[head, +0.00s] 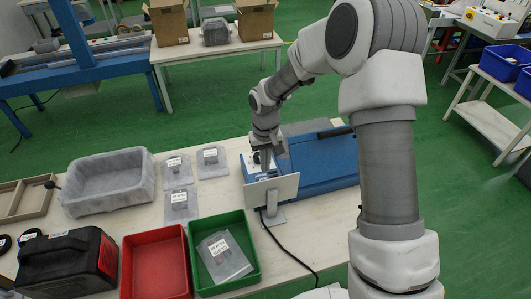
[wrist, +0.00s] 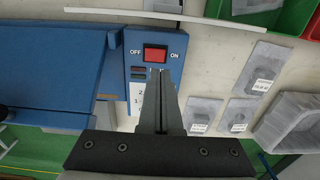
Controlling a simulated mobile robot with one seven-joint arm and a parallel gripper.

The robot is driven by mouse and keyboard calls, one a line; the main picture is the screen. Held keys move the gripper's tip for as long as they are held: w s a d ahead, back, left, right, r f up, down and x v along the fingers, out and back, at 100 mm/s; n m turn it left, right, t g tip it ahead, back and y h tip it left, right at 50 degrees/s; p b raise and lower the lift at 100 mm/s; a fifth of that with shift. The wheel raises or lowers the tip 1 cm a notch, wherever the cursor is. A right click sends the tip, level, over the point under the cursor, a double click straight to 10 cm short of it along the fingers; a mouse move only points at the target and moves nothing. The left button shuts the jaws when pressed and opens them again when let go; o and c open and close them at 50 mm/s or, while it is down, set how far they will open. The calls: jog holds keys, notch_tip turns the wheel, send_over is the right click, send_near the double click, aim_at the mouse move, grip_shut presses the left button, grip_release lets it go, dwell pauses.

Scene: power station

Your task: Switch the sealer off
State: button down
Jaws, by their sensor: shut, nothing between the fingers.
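The sealer (head: 320,165) is a long blue machine on the near table, with a control panel at its left end. In the wrist view the sealer body (wrist: 50,65) fills the left side. Its red rocker switch (wrist: 155,53) sits between the printed words OFF on the left and ON on the right; I cannot tell which side is pressed in. My gripper (wrist: 160,72) is shut and empty, its fingertips pointing at the panel just below the switch in the picture. In the head view my gripper (head: 266,162) is over the panel, and touching or apart is unclear.
A pale upright plate (head: 271,190) stands close in front of the panel. Left of it lie bagged parts (head: 180,207), a green bin (head: 253,275), a red bin (head: 128,270), a grey tray (head: 108,208) and a black case (head: 60,262). A black cable (head: 290,254) crosses the table front.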

notch_tip(320, 180, down, 7)
jog(key=shift+r, duration=0.1)
dwell(0.5)
